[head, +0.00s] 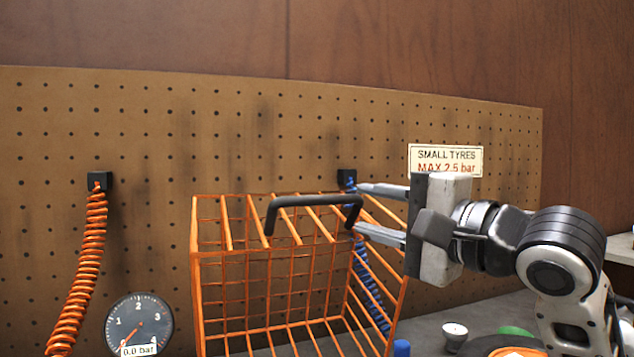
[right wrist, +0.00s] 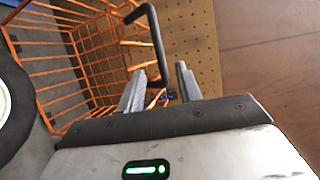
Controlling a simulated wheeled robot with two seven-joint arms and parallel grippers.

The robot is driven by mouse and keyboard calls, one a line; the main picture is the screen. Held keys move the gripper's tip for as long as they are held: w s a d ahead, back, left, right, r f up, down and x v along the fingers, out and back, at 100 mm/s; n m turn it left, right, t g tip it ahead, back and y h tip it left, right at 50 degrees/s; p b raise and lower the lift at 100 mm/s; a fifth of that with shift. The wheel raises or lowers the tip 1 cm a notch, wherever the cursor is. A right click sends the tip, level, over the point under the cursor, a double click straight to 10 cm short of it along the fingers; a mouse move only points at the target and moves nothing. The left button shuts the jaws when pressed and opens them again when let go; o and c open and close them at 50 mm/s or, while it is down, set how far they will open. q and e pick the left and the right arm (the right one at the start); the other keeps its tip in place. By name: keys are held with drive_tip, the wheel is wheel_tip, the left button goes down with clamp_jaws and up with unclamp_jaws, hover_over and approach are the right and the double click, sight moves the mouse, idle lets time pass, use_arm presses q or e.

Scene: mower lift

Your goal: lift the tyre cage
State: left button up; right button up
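The orange wire tyre cage (head: 197,290) stands in the middle of the head view, with a black bar handle (head: 310,200) at its top. The cage (right wrist: 75,50) and handle (right wrist: 153,35) also show in the right wrist view. I see no tyre inside the cage. My right gripper (head: 360,208) is open, with its fingers pointing left at the right end of the handle. In the right wrist view the handle's near end lies between the open fingers (right wrist: 160,87); I cannot tell whether they touch it. My left gripper is not in view.
A pegboard (head: 140,130) stands behind, with a small-tyres sign (head: 445,160). An orange coiled hose (head: 85,265) and a gauge (head: 139,322) are at left, a blue coiled hose (head: 368,285) behind the cage. A white-topped cup (head: 455,334) is at right. A dark round thing (right wrist: 12,125) is beside the cage.

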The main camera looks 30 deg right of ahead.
sight(330, 202)
drive_tip(key=w, duration=0.3)
drive_tip(key=w+a+p, duration=0.1)
drive_tip(key=w, duration=0.3)
drive_tip(key=w+p, duration=0.1)
drive_tip(key=w, duration=0.2)
drive_tip(key=shift+w+a+r, duration=0.25)
drive_tip(key=shift+a+r, duration=0.1)
clamp_jaws()
drive_tip(key=shift+f, duration=0.1)
